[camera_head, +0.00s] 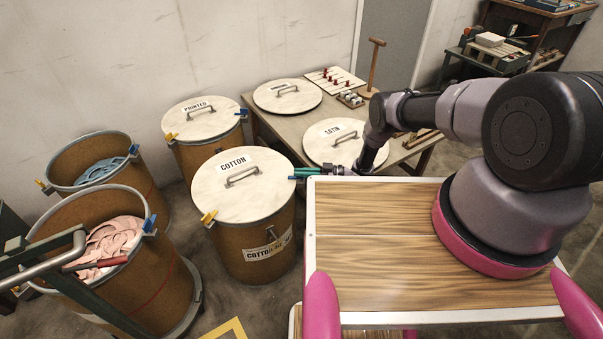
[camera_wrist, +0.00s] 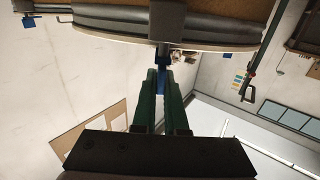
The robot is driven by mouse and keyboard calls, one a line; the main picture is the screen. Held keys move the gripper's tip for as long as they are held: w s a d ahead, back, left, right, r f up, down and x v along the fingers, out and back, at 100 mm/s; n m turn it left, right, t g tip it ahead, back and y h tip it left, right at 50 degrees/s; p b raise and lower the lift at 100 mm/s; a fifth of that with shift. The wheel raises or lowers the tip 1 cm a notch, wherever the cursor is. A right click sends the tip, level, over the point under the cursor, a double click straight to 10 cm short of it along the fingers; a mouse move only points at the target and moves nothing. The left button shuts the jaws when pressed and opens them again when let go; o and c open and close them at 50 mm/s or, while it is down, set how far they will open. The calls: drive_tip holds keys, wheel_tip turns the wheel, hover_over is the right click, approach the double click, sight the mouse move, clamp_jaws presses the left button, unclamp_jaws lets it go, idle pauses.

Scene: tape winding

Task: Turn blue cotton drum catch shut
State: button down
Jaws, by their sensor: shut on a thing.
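The cotton drum (camera_head: 246,255) is a brown drum with a pale round lid (camera_head: 225,203) marked COTTON, lying flat on top. Its blue catch (camera_wrist: 161,76) is on the rim at the right side, largely hidden by my fingers in the head view. Its yellow catch (camera_head: 209,217) is on the left front of the rim. My gripper (camera_head: 298,173) reaches the blue catch from the right with green fingers. In the wrist view my gripper (camera_wrist: 160,74) is shut on the blue catch. The exact angle of the catch is hard to tell.
A drum marked PRINTED (camera_head: 211,153) stands behind. Two open drums with cloth stand left, a blue one (camera_head: 97,171) and a pink one (camera_head: 113,241). A low table (camera_head: 283,126) with lids, one marked SATIN (camera_head: 335,151), is close behind my gripper.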

drive_tip(key=shift+n+g, duration=0.5)
drive_tip(key=shift+g, duration=0.3)
drive_tip(key=c, duration=1)
unclamp_jaws()
drive_tip(key=shift+o, duration=0.2)
drive_tip(key=d, duration=1)
drive_tip(key=shift+w+d, duration=0.3)
drive_tip(key=shift+d, duration=0.05)
